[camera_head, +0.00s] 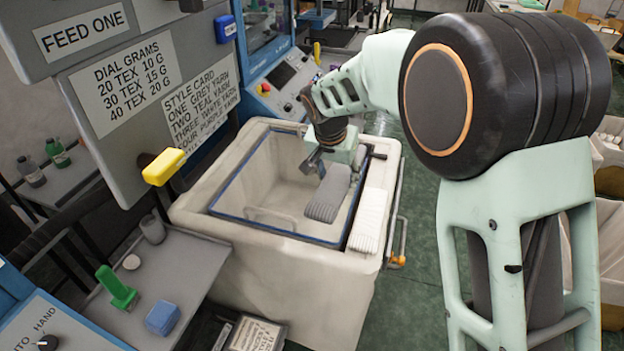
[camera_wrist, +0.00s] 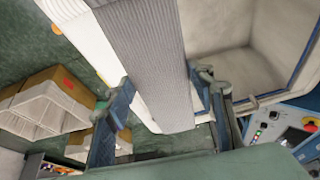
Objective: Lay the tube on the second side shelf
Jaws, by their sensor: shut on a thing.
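My gripper (camera_head: 322,163) is over the right part of a big off-white bin. It is shut on a grey ribbed tube (camera_head: 327,197), which extends toward the camera over the bin's opening, near its right wall. In the wrist view the grey tube (camera_wrist: 143,45) runs between the two fingers (camera_wrist: 165,105). A white ribbed tube (camera_head: 368,222) lies along the bin's right edge, beside the grey one. It also shows in the wrist view (camera_wrist: 97,50), partly covered by the grey tube. I cannot tell which surface is the second side shelf.
The blue-rimmed bin (camera_head: 205,212) stands on a green floor. A metal handle with an orange end (camera_head: 397,260) projects on its right. A yellow block (camera_head: 164,167) juts out left of the bin. A grey side table (camera_head: 195,262) holds green and blue items. Crates stand at right.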

